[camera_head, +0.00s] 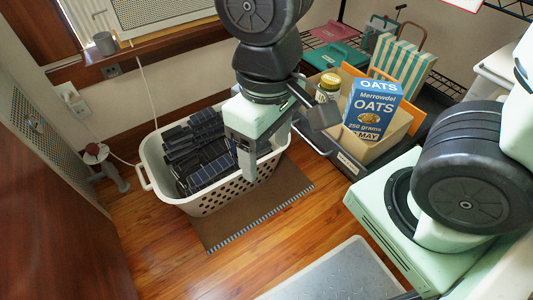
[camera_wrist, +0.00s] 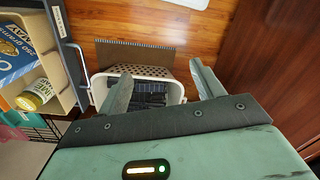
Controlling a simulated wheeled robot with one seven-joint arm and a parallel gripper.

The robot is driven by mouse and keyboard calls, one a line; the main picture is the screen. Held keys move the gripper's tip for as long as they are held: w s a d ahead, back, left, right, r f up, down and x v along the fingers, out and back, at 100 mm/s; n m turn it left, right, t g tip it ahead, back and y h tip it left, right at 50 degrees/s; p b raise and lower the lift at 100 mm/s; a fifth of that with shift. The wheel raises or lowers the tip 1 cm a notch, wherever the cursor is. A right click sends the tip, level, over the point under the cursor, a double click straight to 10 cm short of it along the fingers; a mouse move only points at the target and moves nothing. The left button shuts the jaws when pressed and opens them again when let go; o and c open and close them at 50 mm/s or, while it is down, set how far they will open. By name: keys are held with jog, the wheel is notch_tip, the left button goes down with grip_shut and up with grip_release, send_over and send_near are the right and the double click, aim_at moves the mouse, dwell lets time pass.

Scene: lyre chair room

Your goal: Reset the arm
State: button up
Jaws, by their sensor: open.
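My gripper (camera_wrist: 162,88) is open and empty, its two fingers spread apart in the wrist view. In the head view my gripper (camera_head: 262,160) hangs in front of and above a white laundry basket (camera_head: 235,190). The basket also shows between and beyond the fingers in the wrist view (camera_wrist: 180,88). It holds several dark, panel-like items (camera_head: 200,148). The gripper hides part of the basket's right side in the head view.
A box of oats (camera_head: 372,108) and a jar (camera_head: 328,88) stand in a crate at the right. A brown mat (camera_head: 262,208) lies under the basket. A metal cup (camera_head: 104,43) sits on the ledge. A grey mat (camera_head: 330,275) and bare wooden floor lie in front.

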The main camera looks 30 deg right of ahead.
jog(key=s+n, duration=0.1)
jog(key=s+a+n, duration=0.1)
jog(key=shift+r+n, duration=0.1)
jog(key=shift+n, duration=0.3)
notch_tip(320, 180, up, 27)
jog(key=p, duration=2.7)
